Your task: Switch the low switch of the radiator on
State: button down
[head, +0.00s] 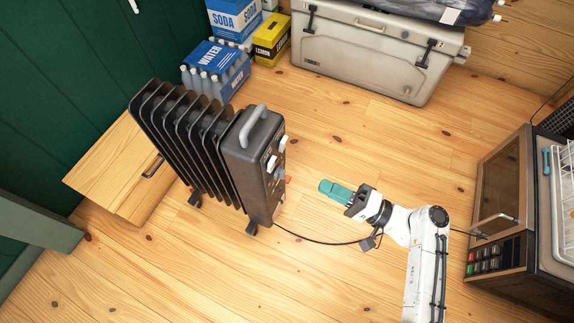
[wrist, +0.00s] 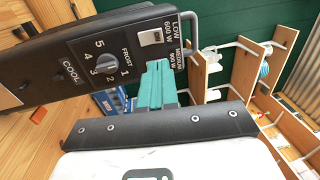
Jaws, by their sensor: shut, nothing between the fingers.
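The radiator (head: 257,160) is a dark, finned unit standing on the wooden floor, with a handle on top and a control panel on its end. In the wrist view the panel shows sideways, and the low switch (wrist: 152,37) is a small pale rocker beside the "LOW 600 W" label. I cannot tell its position surely. The "MEDIUM 900 W" label is partly behind my fingers, and its switch is hidden. A round dial (wrist: 106,63) sits beside them. My gripper (head: 322,186) has teal fingers, shut and empty, pointing at the panel from the right, apart from it. It also shows in the wrist view (wrist: 158,68).
A cord runs along the floor from the radiator's base, under my gripper. A wooden box (head: 120,170) stands behind the radiator. Water bottles (head: 215,70) and a cooler (head: 370,50) are at the back. A microwave (head: 500,215) stands at right.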

aim_at(274, 162)
jog(key=b+x, duration=0.1)
jog(key=x, duration=1)
jog(key=shift+a, duration=0.15)
jog(key=shift+a+r, duration=0.1)
jog(key=shift+r, duration=0.05)
jog(key=shift+a+r+p, duration=0.1)
jog(key=shift+r+p, duration=0.1)
jog(key=shift+p, duration=0.3)
jog(key=shift+a+h+p, duration=0.1)
jog(key=shift+h+p, duration=0.2)
jog(key=shift+f, duration=0.25)
